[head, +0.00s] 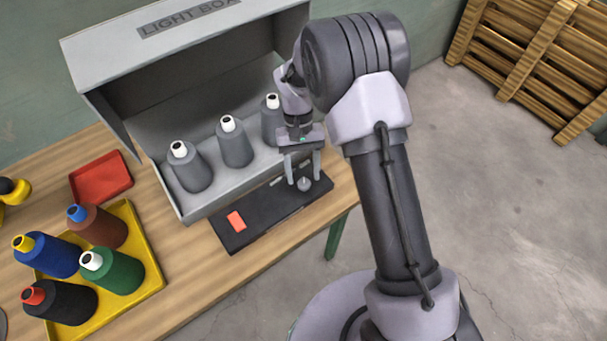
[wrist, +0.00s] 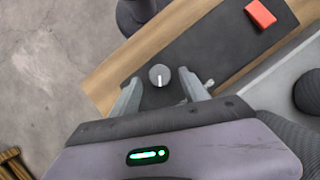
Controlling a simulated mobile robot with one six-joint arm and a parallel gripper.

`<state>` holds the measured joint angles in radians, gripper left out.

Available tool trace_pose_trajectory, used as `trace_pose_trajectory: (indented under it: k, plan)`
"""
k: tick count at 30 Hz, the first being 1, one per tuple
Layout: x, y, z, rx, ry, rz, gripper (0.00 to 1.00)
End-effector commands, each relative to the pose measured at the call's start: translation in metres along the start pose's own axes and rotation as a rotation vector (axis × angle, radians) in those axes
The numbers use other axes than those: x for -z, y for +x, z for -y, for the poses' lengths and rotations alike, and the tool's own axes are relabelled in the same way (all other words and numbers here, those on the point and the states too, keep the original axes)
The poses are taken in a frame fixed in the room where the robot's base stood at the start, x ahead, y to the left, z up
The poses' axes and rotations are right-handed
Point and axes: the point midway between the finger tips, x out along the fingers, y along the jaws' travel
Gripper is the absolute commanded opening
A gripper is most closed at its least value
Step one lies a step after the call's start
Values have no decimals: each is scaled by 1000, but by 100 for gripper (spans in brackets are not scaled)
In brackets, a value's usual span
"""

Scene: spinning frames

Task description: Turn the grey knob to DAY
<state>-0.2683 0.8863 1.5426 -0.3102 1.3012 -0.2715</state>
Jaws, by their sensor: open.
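The grey knob (head: 304,184) sits at the right end of a dark control panel (head: 262,217) in front of the light box. In the wrist view the knob (wrist: 159,75) is round with a white pointer line, which points toward the bottom of that picture. My gripper (head: 303,178) is open just above the knob. In the wrist view its fingers (wrist: 162,92) stand to either side of the knob, with gaps showing. I cannot tell how low the fingertips reach. The labels around the knob are too small to read.
A red button (head: 236,221) is on the panel's left part. The light box (head: 130,60) holds several grey cones. A yellow tray (head: 150,285) with coloured cones and a red tray (head: 101,178) stand left on the wooden table. A pallet (head: 535,60) leans at the back right.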

Motion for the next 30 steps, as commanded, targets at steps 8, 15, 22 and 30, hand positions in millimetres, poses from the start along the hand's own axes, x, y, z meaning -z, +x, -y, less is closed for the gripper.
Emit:
trace_pose_trajectory:
  k: [8,15,22,30]
  plan:
    - [-1,-56,0,1,0,-2,53]
    - [0,-58,0,0,0,-1,53]
    - [-1,-59,0,1,1,-4,53]
    - [-94,-169,-33,120,156,-310,53]
